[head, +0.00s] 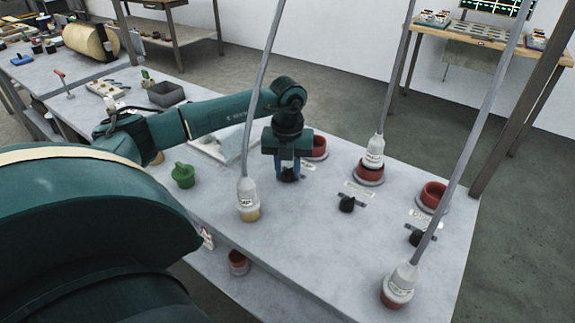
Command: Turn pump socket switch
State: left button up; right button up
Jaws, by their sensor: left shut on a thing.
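My left gripper (289,178) reaches over the table and points down, its blue fingers shut on a black rotary switch (290,174). The fingers hide most of that switch, so its angle cannot be told. A red socket (320,147) sits just behind it, partly hidden by the gripper. Two more black switches (346,204) (417,238) stand to the right, apart from my gripper. Red sockets (369,177) (433,194) sit behind them; the middle one has a white plug (374,153) in or over it. My right gripper is not in view.
A white plug with a yellowish end (248,202) stands left of my gripper; another with a red end (398,285) is at the front right. Their grey cables rise across the view. A green object (183,175) and a dark tray (165,93) lie left.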

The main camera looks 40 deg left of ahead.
aim_at(287, 170)
pick_arm(q)
jog(key=n+p, duration=0.1)
jog(key=n, duration=0.3)
jog(key=shift+r, duration=0.1)
jog(key=shift+n+p, duration=0.65)
jog(key=shift+n, duration=1.05)
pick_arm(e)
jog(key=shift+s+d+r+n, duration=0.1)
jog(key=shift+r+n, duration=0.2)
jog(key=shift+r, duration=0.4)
pick_arm(q)
jog(key=o, duration=1)
notch_tip(287, 170, up, 13)
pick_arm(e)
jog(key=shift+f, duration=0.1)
